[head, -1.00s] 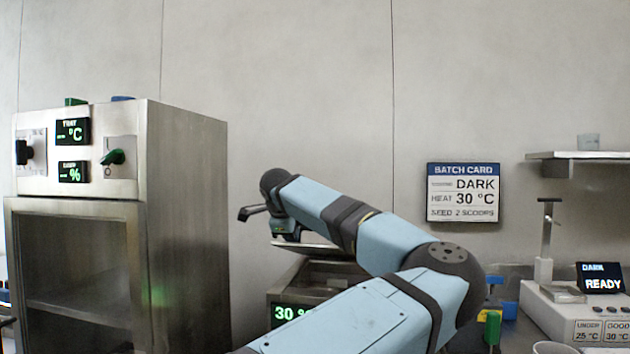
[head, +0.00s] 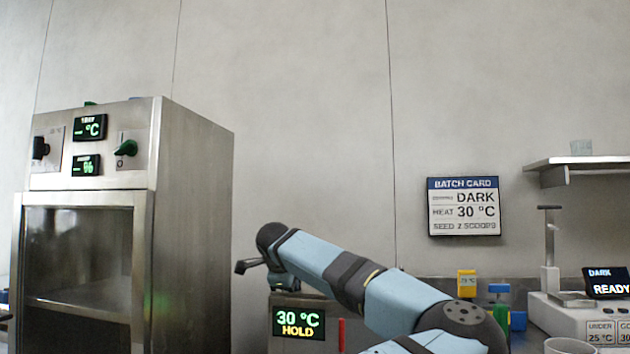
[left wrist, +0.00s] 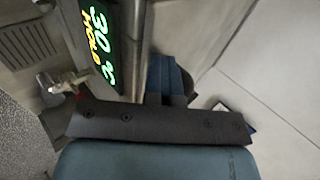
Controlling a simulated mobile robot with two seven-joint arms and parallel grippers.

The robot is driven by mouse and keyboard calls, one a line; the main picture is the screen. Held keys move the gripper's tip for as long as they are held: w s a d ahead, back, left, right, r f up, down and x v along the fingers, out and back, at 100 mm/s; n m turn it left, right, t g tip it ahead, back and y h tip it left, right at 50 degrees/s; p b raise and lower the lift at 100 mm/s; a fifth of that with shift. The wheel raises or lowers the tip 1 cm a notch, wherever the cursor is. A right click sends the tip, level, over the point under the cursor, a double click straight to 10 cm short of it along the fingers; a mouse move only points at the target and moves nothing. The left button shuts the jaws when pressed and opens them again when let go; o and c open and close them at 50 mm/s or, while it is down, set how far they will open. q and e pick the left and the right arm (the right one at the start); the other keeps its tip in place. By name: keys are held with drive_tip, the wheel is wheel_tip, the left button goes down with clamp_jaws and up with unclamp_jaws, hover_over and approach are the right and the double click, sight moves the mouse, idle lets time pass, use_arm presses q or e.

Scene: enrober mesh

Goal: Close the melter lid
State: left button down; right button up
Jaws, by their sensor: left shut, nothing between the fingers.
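The melter (head: 330,310) stands low in the middle of the head view, behind my left arm, with its display (head: 298,322) reading 30 °C HOLD. The display also shows close up in the left wrist view (left wrist: 98,42). My forearm covers most of the melter's top, so the lid is hidden and I cannot tell its angle. My left gripper (head: 284,285) points down at the melter's top left, shut and empty; contact with the lid cannot be made out. My right gripper is not in view.
A steel cabinet (head: 190,220) with dials and an open-looking front stands left. Yellow (head: 467,283), blue and green items stand right of the melter. A white unit (head: 575,315) with a READY screen (head: 607,283) is farther right, below a wall shelf (head: 580,163).

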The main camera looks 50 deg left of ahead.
use_arm(q)
drive_tip(key=shift+s+d+f, duration=0.1)
drive_tip(key=shift+f, duration=0.5)
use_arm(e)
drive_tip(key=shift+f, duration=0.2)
use_arm(q)
drive_tip(key=r+p+v, duration=0.1)
drive_tip(key=p+v, duration=0.2)
drive_tip(key=v, duration=1)
drive_tip(key=shift+w+a+p, duration=0.25)
drive_tip(key=shift+w+p, duration=0.05)
drive_tip(key=shift+p, duration=0.1)
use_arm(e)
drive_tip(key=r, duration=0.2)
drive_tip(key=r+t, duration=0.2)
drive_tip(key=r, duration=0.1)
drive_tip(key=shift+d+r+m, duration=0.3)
